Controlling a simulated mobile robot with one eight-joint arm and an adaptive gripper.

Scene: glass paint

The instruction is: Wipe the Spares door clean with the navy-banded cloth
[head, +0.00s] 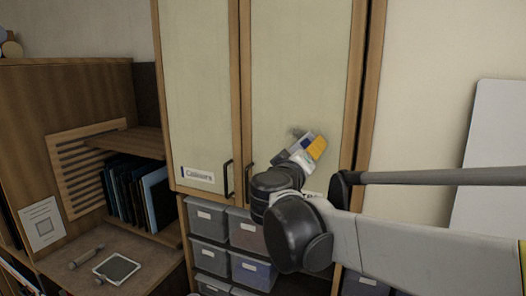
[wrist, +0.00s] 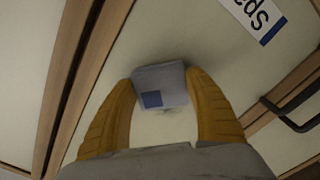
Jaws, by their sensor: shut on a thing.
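The Spares door (head: 295,60) is the pale right-hand cupboard panel in a wooden frame. In the wrist view, its label (wrist: 255,15) is partly cut off and starts with "Spa". My gripper (head: 312,146) is at the lower part of this door. Its two yellow fingers, clear in the wrist view (wrist: 160,88), are shut on a grey-blue cloth (wrist: 165,78) with a navy patch. The cloth is against or very close to the door; I cannot tell which. A faint grey smudge shows on the panel near the cloth. My arm hides the door's lower part in the head view.
The Colours door (head: 190,80) is to the left, with dark handles (head: 228,178) where the doors meet. Grey bins (head: 207,217) fill the shelves below. A desk with dark folders (head: 135,190) stands at left. A white board (head: 495,150) is at right.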

